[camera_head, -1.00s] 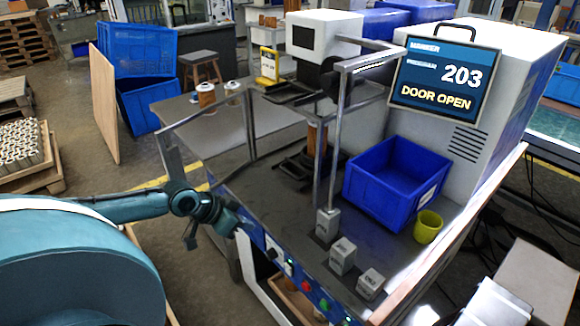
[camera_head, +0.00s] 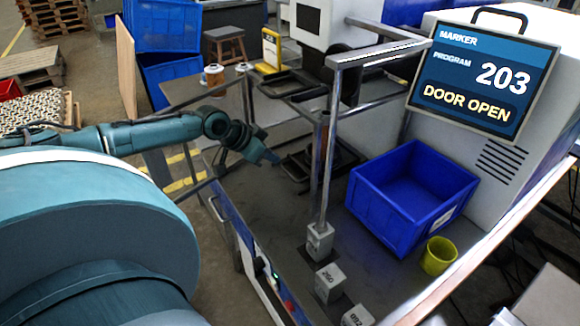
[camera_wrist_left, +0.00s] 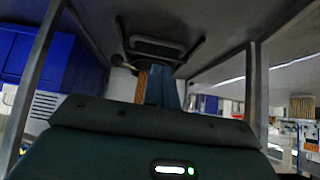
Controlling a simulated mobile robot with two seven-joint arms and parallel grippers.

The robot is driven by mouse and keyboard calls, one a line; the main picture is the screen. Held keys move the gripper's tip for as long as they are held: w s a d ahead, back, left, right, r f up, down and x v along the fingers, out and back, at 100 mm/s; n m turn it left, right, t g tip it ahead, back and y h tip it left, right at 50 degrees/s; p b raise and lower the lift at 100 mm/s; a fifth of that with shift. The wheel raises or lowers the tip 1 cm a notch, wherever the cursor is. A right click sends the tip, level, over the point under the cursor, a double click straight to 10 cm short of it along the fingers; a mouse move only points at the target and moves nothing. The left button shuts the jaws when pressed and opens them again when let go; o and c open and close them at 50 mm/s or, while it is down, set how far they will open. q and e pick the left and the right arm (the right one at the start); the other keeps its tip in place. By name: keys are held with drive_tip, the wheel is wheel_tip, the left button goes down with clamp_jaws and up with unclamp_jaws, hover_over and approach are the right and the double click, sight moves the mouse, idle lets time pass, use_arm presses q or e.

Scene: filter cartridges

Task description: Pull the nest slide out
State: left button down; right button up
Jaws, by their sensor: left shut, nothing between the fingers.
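A dark slide-like fixture (camera_head: 342,158), which I take to be the nest slide, lies on the grey machine deck at the foot of an upright column. The column and a metal post partly hide it. My left gripper (camera_head: 272,158) is just left of it, shut and empty, pointing toward it with a gap. In the left wrist view the shut fingers (camera_wrist_left: 162,88) point at a dark frame with a handle-like bar (camera_wrist_left: 158,48), seen upside down. I cannot tell whether they touch it. My right gripper is not in view.
A metal door frame (camera_head: 334,120) stands over the deck. A blue bin (camera_head: 405,200), a yellow cup (camera_head: 438,256) and several grey blocks (camera_head: 329,283) stand to the right and front. The screen (camera_head: 483,80) reads DOOR OPEN. The deck's left front part is clear.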

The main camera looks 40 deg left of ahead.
sight(298, 172)
use_arm(q)
drive_tip(key=x, duration=0.8)
drive_tip(key=shift+s, duration=0.1)
